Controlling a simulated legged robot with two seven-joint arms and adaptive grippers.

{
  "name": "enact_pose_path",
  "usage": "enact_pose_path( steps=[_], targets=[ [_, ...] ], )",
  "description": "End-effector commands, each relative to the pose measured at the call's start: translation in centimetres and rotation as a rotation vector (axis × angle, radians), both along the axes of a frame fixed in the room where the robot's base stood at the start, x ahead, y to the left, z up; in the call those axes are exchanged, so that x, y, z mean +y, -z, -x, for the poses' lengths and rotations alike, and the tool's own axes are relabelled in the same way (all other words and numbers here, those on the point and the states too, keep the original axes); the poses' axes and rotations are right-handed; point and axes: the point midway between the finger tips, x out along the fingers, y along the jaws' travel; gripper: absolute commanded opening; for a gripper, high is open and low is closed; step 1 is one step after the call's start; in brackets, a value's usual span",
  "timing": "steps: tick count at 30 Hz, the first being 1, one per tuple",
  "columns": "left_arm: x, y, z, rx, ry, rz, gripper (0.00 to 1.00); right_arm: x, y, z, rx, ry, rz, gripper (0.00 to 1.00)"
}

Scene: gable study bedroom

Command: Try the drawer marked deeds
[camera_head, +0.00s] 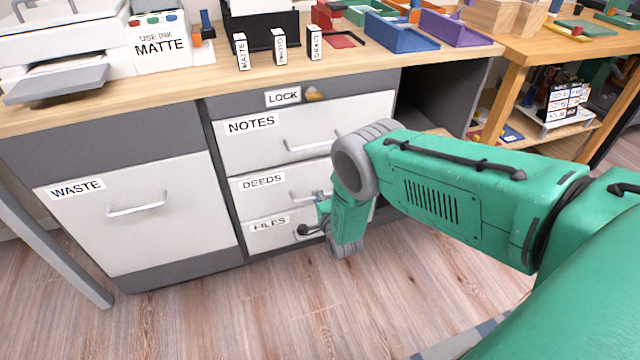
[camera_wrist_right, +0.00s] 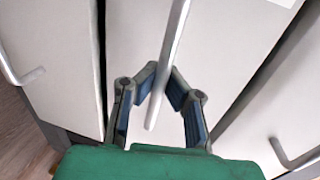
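The drawer marked DEEDS (camera_head: 262,200) is the middle one of three white drawers under the desk, and it looks flush with its neighbours. My right gripper (camera_head: 318,205) reaches its front, partly hidden by my green forearm. In the right wrist view, the fingertips of my right gripper (camera_wrist_right: 164,78) close in on both sides of the drawer's bar handle (camera_wrist_right: 156,108) and look to be pinching it. The handle also shows in part in the head view (camera_head: 300,196). My left gripper is out of view.
The NOTES drawer (camera_head: 265,145) is above and the FILES drawer (camera_head: 275,236) below. A LOCK label (camera_head: 283,97) with a small orange-brown piece (camera_head: 315,94) sits above them. The WASTE front (camera_head: 150,220) is to the left. Open wooden floor (camera_head: 260,310) lies before the desk.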

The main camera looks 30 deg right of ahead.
Motion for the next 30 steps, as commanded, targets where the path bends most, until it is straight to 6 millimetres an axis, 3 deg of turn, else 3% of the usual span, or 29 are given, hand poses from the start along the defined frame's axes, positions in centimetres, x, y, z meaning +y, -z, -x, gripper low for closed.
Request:
enact_pose_path(
  steps=[28, 29, 30],
  targets=[
    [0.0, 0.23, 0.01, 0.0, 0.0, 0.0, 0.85, -0.45, 0.63, 0.43, 0.016, 0.008, 0.001, 0.0],
    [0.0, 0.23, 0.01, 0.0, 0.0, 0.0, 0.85, -0.45, 0.62, 0.43, 0.016, 0.008, 0.001, 0.05],
    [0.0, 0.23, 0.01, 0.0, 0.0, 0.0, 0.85, -0.48, 0.62, 0.42, 0.015, 0.008, 0.001, 0.19]
  ],
)
